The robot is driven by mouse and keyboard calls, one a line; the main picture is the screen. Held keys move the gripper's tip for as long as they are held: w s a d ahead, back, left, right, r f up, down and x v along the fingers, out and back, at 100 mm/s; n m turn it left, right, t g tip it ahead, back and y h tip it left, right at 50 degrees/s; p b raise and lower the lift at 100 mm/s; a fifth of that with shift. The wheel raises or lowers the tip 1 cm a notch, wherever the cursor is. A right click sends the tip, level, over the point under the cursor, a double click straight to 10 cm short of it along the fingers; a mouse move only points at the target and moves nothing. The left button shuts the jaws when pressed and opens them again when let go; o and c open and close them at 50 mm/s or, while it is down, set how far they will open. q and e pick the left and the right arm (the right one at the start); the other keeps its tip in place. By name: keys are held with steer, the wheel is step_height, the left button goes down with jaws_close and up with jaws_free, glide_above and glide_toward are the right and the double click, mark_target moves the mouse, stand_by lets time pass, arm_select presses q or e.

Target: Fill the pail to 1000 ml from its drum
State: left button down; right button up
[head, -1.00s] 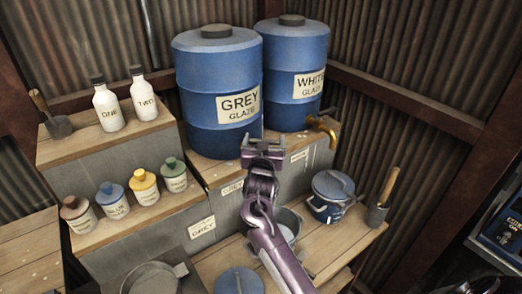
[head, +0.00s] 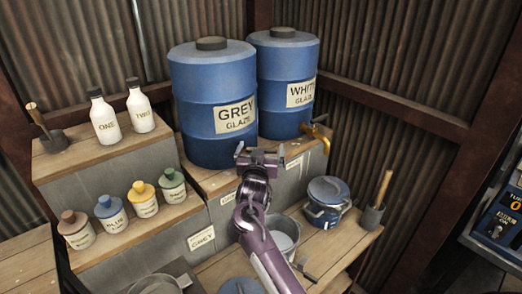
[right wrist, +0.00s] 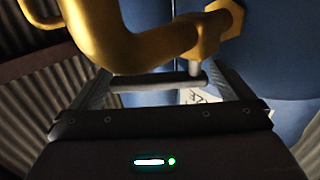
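The blue grey-glaze drum (head: 212,80) stands on the wooden step, with the blue white-glaze drum (head: 285,65) behind it to the right. My right gripper (head: 258,155) is open in front of the grey drum's lower right edge and hides what lies behind it. In the right wrist view a brass tap (right wrist: 125,40) sits close beyond my fingers, by a blue drum. A grey bar on a short stem (right wrist: 160,80) lies across the space between the fingers; I cannot tell whether they touch it. A metal pail (head: 293,222) stands below, partly behind my arm; its inside looks pale. My left gripper is out of view.
The white drum's brass tap (head: 318,130) sticks out at right. Several small jars (head: 145,200) and two white bottles (head: 103,118) stand at left.

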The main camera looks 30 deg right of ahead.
steer(key=shift+s, duration=0.15)
steer(key=p+v, duration=0.4)
steer(key=v, duration=0.3)
steer(key=shift+s+a, duration=0.15)
steer(key=shift+a, duration=0.1)
steer(key=shift+f, duration=0.1)
stand_by(2.7)
